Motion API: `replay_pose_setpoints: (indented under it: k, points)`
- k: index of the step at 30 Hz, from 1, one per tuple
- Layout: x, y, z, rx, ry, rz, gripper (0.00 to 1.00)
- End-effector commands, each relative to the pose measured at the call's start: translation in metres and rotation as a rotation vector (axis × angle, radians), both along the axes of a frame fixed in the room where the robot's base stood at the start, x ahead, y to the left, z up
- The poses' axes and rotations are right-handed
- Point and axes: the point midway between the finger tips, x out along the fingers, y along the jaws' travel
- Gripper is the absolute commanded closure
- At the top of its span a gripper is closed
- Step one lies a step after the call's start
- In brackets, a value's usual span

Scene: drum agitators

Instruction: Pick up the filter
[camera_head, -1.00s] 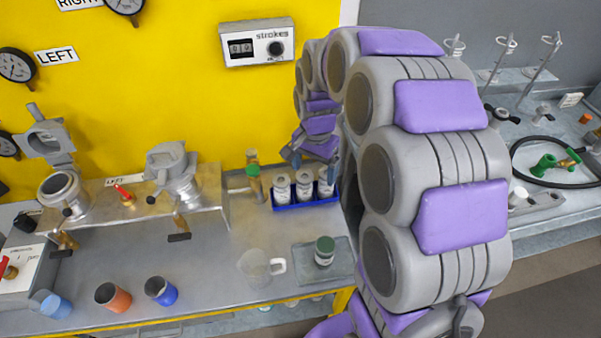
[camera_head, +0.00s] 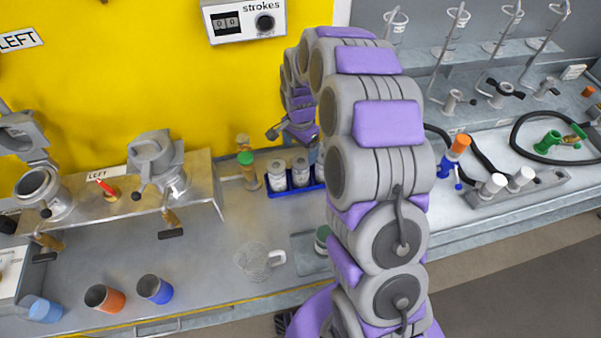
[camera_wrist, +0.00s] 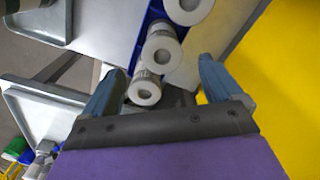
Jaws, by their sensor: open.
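Several white cylinders with grey tops, which look like the filters, stand in a row in a blue rack (camera_head: 297,191) on the bench. One filter (camera_head: 277,176) stands at the rack's left end. My gripper (camera_head: 292,134) is above and behind the rack, with its fingers apart and nothing between them. In the wrist view my gripper (camera_wrist: 163,72) has its two blue-grey fingers on either side of the nearest filter (camera_wrist: 145,90), whose end shows a dark central hole. Whether a finger touches it cannot be told. My arm hides the rack's right side in the head view.
A green-topped brass fitting (camera_head: 247,168) stands left of the rack. A clear beaker (camera_head: 256,261) and a tray (camera_head: 306,254) with a green-lidded jar are in front. Orange (camera_head: 104,298) and blue (camera_head: 155,290) cups stand at the front left. The yellow wall (camera_head: 130,80) is close behind.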

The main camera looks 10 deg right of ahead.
Motion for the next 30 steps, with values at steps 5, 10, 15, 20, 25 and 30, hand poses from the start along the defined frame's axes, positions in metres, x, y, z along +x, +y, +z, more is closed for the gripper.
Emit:
replay_pose_setpoints:
  k: [5,10,15,20,25,30]
  points:
    - [0.0,0.001,-0.032,0.0,-0.001,0.002,0.08]
    - [0.001,0.0,-0.041,0.0,-0.002,0.002,0.08]
    - [0.002,-0.001,-0.061,0.001,0.002,0.001,0.08]
    - [0.004,-0.002,-0.084,0.0,0.002,0.001,0.08]
    - [0.005,-0.002,-0.09,0.0,-0.004,0.001,0.08]
    - [0.004,-0.002,-0.089,-0.001,-0.003,0.001,0.11]
